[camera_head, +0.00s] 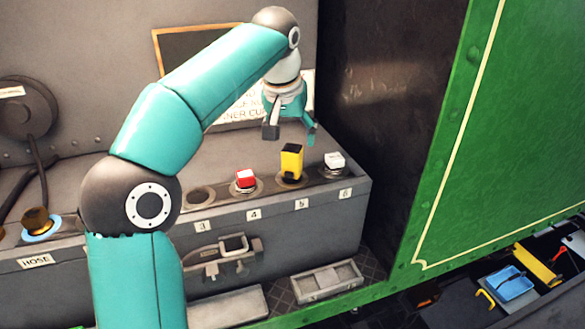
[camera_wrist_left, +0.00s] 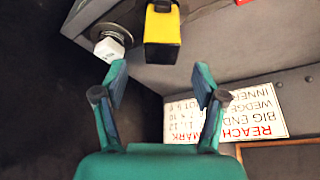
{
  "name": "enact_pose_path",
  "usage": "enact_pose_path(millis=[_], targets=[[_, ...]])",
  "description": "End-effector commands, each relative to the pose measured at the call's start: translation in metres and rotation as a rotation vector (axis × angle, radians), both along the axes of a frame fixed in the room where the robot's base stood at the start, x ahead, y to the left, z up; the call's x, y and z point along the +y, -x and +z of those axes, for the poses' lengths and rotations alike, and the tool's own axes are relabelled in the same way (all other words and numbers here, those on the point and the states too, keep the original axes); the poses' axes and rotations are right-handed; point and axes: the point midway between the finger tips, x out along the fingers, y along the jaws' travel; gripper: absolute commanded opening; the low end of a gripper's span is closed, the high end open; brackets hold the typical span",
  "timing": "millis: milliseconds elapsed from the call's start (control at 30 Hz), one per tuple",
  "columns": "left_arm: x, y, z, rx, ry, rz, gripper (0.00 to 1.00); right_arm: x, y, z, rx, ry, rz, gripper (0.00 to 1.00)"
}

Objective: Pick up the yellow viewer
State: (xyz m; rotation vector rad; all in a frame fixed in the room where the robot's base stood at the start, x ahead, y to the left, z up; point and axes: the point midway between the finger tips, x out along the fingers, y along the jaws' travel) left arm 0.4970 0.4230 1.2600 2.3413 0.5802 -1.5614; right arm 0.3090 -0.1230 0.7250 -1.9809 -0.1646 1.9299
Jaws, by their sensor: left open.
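The yellow viewer (camera_head: 291,164), with a black top, stands upright in the hole labelled 5 on the grey box's ledge. In the left wrist view the yellow viewer (camera_wrist_left: 162,32) is at the top centre, beyond the fingertips. My left gripper (camera_head: 290,133) is open and empty, above and behind the viewer, apart from it. In the left wrist view my left gripper (camera_wrist_left: 160,80) shows its two fingers spread, with nothing between them. My right gripper is in neither view.
A red-topped item (camera_head: 245,179) stands left of the viewer at 4, and a white-topped item (camera_head: 335,161) stands right at 6. Hole 3 (camera_head: 200,196) looks empty. A sign (camera_wrist_left: 230,112) is on the wall behind. A green panel (camera_head: 500,130) rises at the right.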

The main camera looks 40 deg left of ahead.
Motion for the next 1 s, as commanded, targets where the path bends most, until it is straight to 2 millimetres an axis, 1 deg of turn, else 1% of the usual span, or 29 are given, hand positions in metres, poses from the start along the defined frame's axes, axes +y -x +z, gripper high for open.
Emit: enact_pose_path(millis=[200,300,433,633,667,1000], targets=[[0.003,-0.002,-0.031,0.005,0.002,0.000,0.71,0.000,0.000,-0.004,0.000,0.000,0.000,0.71],[0.006,-0.007,-0.041,0.004,0.001,0.001,0.71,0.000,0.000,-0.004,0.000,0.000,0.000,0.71],[0.008,-0.009,-0.048,0.002,0.001,0.001,0.71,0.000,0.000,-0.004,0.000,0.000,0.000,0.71],[0.008,-0.009,-0.048,0.001,0.001,0.001,0.71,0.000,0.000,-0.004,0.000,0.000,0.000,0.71],[0.008,-0.009,-0.048,0.001,0.001,0.001,0.68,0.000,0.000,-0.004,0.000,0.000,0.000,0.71],[0.008,-0.009,-0.048,0.001,0.000,0.000,0.11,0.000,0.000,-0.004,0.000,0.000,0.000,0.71]])
